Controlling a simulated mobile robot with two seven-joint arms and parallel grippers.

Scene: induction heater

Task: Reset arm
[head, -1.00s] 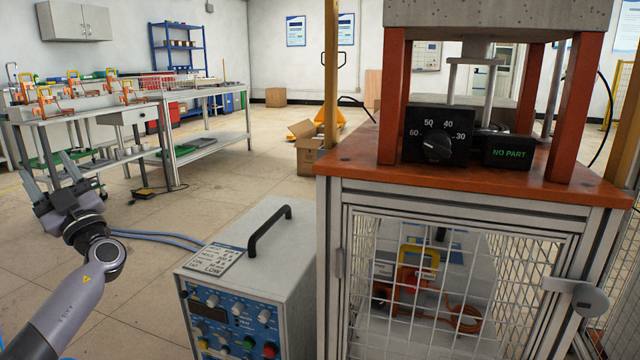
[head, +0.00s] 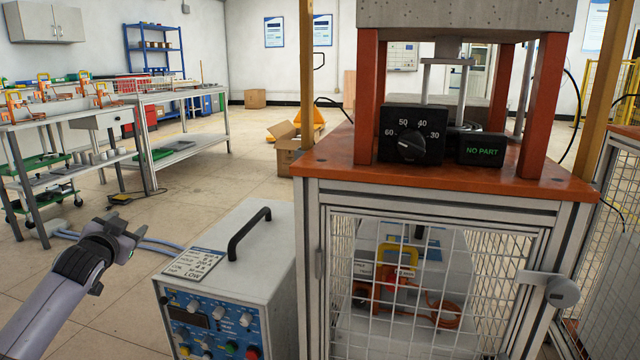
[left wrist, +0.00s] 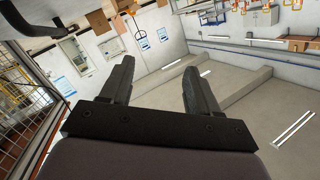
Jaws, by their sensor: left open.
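My left gripper (head: 124,232) is at the lower left of the head view, left of the control box and clear of it. In the left wrist view its two dark fingers (left wrist: 160,88) stand apart with nothing between them. My right gripper is not in view.
A control box (head: 250,281) with knobs and a black handle stands at the lower middle. The induction heater cabinet (head: 345,170) with a mesh door (head: 420,290) fills the right; its display (head: 481,150) reads NO PART. Workbenches (head: 185,97) stand at the back left.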

